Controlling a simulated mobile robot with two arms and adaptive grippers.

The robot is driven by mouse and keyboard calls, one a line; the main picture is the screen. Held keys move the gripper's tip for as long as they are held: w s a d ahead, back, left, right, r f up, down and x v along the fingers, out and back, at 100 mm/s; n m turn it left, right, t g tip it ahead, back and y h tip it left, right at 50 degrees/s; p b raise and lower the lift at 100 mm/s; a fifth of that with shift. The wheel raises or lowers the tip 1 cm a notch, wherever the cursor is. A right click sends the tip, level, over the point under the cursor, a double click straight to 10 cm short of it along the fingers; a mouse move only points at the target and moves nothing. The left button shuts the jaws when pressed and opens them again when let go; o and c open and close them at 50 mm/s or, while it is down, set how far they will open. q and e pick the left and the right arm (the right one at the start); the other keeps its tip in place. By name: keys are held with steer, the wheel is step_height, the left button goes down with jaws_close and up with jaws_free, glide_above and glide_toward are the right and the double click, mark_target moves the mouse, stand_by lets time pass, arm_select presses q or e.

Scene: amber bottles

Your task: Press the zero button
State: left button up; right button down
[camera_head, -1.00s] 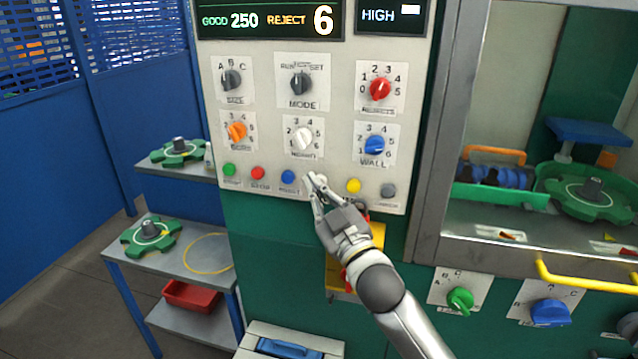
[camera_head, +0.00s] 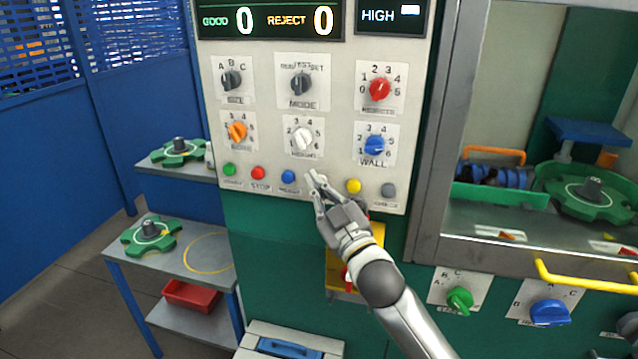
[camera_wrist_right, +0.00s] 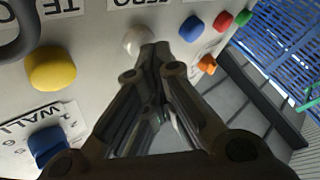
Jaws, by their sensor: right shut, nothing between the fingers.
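The zero button (camera_wrist_right: 137,40) is a white round button under a ZERO label in the right wrist view. In the head view my right gripper hides it. My right gripper (camera_head: 314,180) is shut and empty, its tips at the lower button row. In the wrist view the fingertips (camera_wrist_right: 156,50) are right beside or on the white button; I cannot tell if they touch. The display (camera_head: 268,20) above reads GOOD 0 and REJECT 0. My left gripper is not in view.
A blue button (camera_head: 288,177) sits just left of the fingertips and a yellow button (camera_head: 354,186) to the right. Several knobs, including a white one (camera_head: 304,139), are above. A yellow box (camera_head: 340,272) hangs below the panel, behind my right arm.

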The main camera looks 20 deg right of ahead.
stand_by(0.3)
steer(key=shift+s+a, duration=0.45)
steer(key=shift+s, duration=0.3)
steer(key=s+a, duration=0.1)
steer(key=s, duration=0.1)
steer(key=s+a+p, duration=0.1)
steer(key=s, duration=0.1)
steer(key=shift+a, duration=0.4)
steer(key=shift+f, duration=0.1)
stand_by(0.4)
